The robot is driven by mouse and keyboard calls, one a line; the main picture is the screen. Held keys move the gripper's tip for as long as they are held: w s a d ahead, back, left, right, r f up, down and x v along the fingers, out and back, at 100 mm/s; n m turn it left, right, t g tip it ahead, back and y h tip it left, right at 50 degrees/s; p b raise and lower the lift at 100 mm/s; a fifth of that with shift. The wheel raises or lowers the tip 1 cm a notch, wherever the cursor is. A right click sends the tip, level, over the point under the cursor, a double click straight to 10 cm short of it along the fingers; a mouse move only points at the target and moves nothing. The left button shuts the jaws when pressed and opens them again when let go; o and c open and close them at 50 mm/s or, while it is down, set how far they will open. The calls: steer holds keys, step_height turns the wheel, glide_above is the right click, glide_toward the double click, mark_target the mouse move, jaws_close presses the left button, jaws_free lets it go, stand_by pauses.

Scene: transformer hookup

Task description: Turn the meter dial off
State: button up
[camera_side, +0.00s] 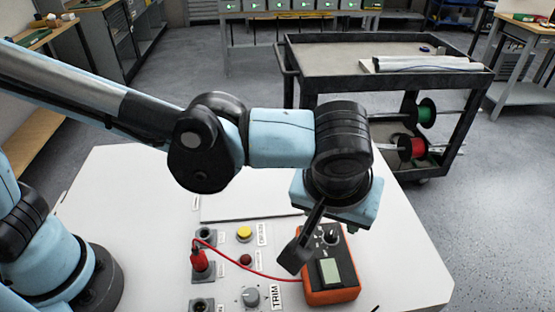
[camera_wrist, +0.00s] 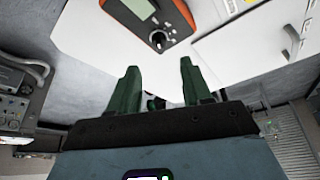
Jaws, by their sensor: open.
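The orange meter (camera_side: 317,296) lies on the white table at the front right, with a pale green display (camera_side: 331,272). Its dark round dial (camera_side: 330,238) sits at the end nearer my wrist. In the wrist view the meter (camera_wrist: 178,14) is at the top and its dial (camera_wrist: 158,40) is just beyond the fingertips. My gripper (camera_wrist: 160,70) is open and empty, its two green fingers apart on either side of a line toward the dial. In the side view one dark finger reaches down beside the meter's left; the other finger cannot be made out clearly.
A red plug (camera_side: 201,259) with a red lead runs across to the meter. A panel holds a yellow button (camera_side: 244,233), a red button (camera_side: 246,260) and a TRIM knob (camera_side: 251,296) left of the meter. A black cart (camera_side: 385,75) stands behind the table.

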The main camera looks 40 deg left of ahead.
steer(key=shift+v, duration=2.15)
steer(key=a+f+m+t+h, duration=0.1)
steer(key=a+f+m+t, duration=0.2)
steer(key=a, duration=2.7)
steer(key=shift+s, duration=0.2)
